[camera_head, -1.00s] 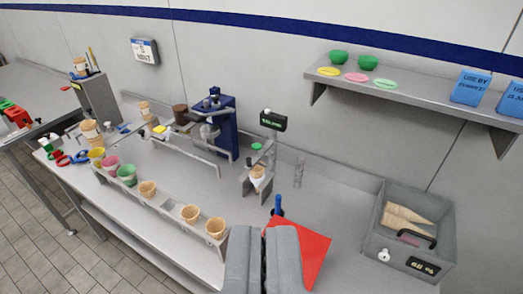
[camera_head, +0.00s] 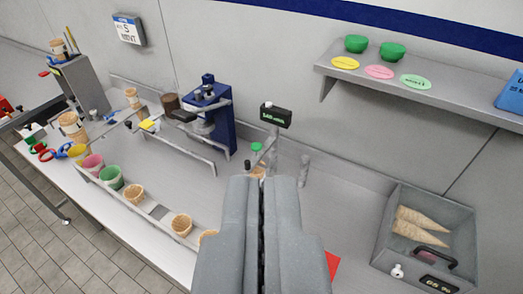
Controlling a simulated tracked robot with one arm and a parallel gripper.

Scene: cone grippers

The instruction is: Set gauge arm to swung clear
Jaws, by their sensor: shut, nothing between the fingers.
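My gripper (camera_head: 261,182) is shut and empty, its grey fingers pointing forward over the bench. Just beyond its tips in the picture stands a small station with a black display box (camera_head: 275,115) on a post. A thin grey bar (camera_head: 266,152), which looks like the gauge arm, slants beside a green cap (camera_head: 256,146). A cone (camera_head: 257,171) there is mostly hidden behind my fingertips. I cannot tell whether the bar lies over the cone or whether my fingers touch anything.
A blue machine (camera_head: 216,115) stands left of the station, with a low rail before it. A clear upright tube (camera_head: 303,170) is close on the right. A grey bin (camera_head: 379,235) with cones stands right. A shelf (camera_head: 440,97) hangs above.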

